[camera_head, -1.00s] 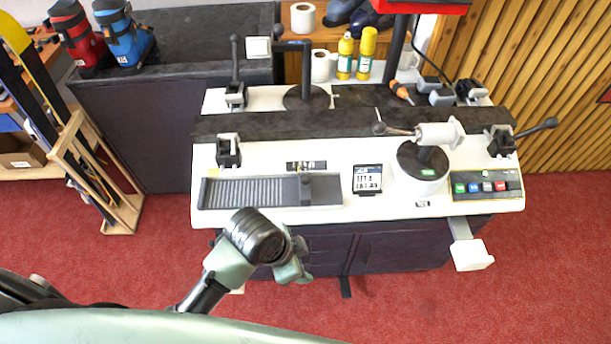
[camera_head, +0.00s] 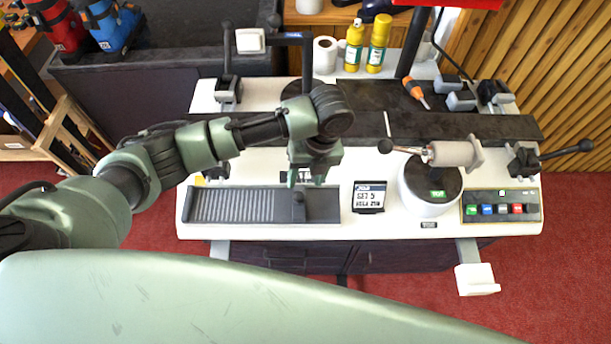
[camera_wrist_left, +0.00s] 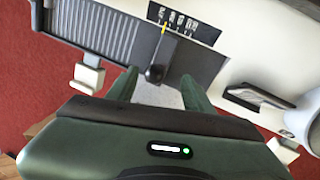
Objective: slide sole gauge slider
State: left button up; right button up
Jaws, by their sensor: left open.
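The sole gauge (camera_head: 235,206) is a dark ribbed tray along the front left of the white bench top. Its slider (camera_head: 298,203), a dark bar with a round knob, sits right of the ribbed part. In the left wrist view, the slider (camera_wrist_left: 162,55) has a yellow pointer beside a printed scale (camera_wrist_left: 188,24), and the ribbed gauge (camera_wrist_left: 95,30) runs off to the left. My left gripper (camera_head: 305,179) is open and empty, just behind the knob in the head view. In the wrist view, the knob shows between the gripper's fingers (camera_wrist_left: 158,90), near their tips. I cannot tell whether they touch it.
A small display (camera_head: 369,197) stands right of the gauge. Further right are a round turret (camera_head: 432,188) with a clamp, a button panel (camera_head: 501,207) and a lever (camera_head: 566,149). A dark rail (camera_head: 450,127) crosses the bench behind. Yellow bottles (camera_head: 377,43) stand at the back.

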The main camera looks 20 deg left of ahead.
aim_at(300, 194)
pick_arm(q)
jog(key=s+f, duration=0.1)
jog(key=f, duration=0.1)
jog(key=s+a+f+p, duration=0.1)
jog(key=shift+s+f, duration=0.35)
jog(key=shift+s, duration=0.05)
jog(key=shift+w+a+f, duration=0.1)
jog(key=shift+w+f, duration=0.05)
jog(key=shift+f, duration=0.45)
jog(key=shift+w+f, duration=0.15)
jog(key=shift+f, duration=0.8)
grip_shut()
pick_arm(e)
jog(key=s, duration=0.1)
jog(key=s+r, duration=0.1)
jog(key=s, duration=0.3)
jog(key=shift+a+r, duration=0.1)
jog(key=shift+r, duration=0.15)
jog(key=shift+w, duration=0.35)
